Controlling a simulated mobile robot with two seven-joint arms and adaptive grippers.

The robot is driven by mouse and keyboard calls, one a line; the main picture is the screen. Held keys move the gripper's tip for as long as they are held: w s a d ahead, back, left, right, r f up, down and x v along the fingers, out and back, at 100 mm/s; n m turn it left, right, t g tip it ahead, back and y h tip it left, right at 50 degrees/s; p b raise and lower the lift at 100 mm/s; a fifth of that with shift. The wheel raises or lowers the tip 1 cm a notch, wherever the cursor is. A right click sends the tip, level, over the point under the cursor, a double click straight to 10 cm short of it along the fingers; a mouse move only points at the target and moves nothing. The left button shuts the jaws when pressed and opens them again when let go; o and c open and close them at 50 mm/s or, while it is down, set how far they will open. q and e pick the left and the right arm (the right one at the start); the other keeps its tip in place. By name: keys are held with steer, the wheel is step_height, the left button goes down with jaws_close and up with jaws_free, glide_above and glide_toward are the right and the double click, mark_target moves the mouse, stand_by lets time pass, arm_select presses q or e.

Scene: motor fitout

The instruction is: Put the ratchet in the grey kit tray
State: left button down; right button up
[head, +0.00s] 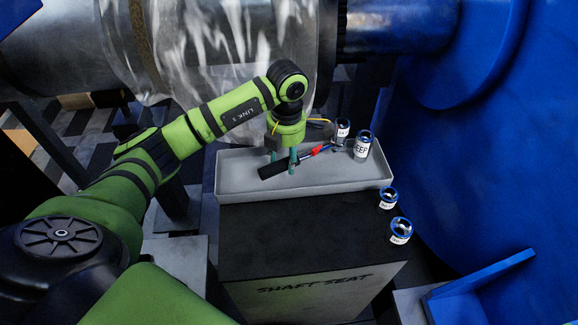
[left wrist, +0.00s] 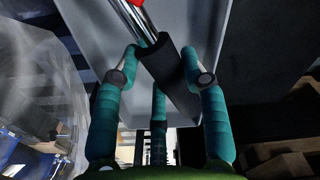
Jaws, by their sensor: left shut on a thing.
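The ratchet (head: 273,170) has a black handle, a bright metal shaft and a red part. My left gripper (head: 282,163) is shut on its black handle. In the left wrist view the teal fingers (left wrist: 160,75) close around the handle (left wrist: 166,62), with the shaft and red part leading off the top edge. The grey kit tray (head: 300,188) is a shallow rectangular tray on a black block. The ratchet appears within the tray's outline, head toward the right; I cannot tell whether it touches the floor. My right gripper is not in view.
A socket marked DEEP (head: 361,146) and a smaller one (head: 342,129) stand at the tray's right end. Two more labelled sockets (head: 388,197) (head: 400,230) stand at the right of the block marked SHAFT SEAT (head: 315,285). Large metal machinery (head: 220,45) rises behind; a blue housing (head: 480,150) bounds the right.

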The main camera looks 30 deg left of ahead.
mark_target(286, 177)
arm_select(q)
steer(key=shift+w+d+f, duration=0.1)
steer(key=shift+f, duration=1.95)
steer(key=c, duration=0.7)
jaws_free()
